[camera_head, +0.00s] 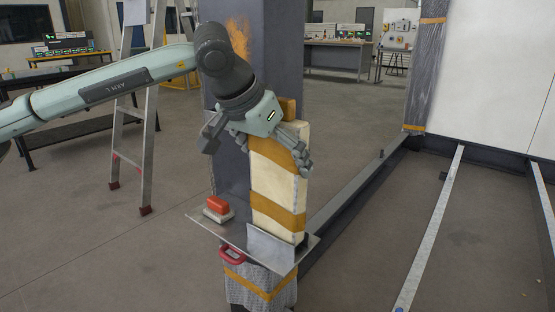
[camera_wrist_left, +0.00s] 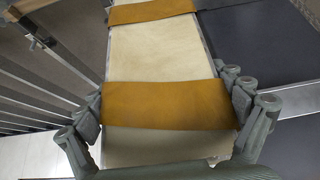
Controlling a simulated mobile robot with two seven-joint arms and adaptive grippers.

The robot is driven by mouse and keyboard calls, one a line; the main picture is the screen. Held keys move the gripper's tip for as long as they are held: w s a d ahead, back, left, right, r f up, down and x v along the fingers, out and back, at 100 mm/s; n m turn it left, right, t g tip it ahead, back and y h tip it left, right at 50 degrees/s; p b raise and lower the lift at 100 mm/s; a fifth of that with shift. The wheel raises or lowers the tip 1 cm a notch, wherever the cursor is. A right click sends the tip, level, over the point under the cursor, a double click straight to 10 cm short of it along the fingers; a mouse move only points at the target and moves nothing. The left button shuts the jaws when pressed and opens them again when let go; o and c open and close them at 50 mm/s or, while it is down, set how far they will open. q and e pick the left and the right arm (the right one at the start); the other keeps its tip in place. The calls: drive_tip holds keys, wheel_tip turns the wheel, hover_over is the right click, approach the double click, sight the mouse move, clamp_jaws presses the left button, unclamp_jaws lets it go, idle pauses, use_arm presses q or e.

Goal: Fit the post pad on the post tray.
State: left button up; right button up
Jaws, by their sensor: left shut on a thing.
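The post pad (camera_head: 278,181) is a tall cream block with ochre bands, standing about upright against the dark post (camera_head: 237,100). My left gripper (camera_head: 262,150) is shut across its upper part, with fingers on both sides; the pad fills the space between the fingers in the left wrist view (camera_wrist_left: 152,55). The post tray (camera_head: 238,228) is a grey metal plate around the post's lower part, with a raised front lip (camera_head: 270,248). The pad's lower end is over the tray behind this lip, which hides part of it; I cannot tell whether it touches the plate. My right gripper is out of view.
A red-topped block (camera_head: 217,207) sits on the tray's left side, and a red handle (camera_head: 232,256) is at its front edge. A stepladder (camera_head: 148,130) stands at left. A dark floor beam (camera_head: 350,190) runs back right. Open floor lies in front at left.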

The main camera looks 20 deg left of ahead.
use_arm(q)
drive_tip(key=shift+f, duration=0.25)
drive_tip(key=shift+f+b, duration=1.1)
drive_tip(key=shift+b, duration=0.15)
drive_tip(key=o, duration=0.8)
drive_tip(key=shift+r, duration=0.1)
drive_tip(key=shift+o, duration=0.2)
drive_tip(key=v, duration=1.2)
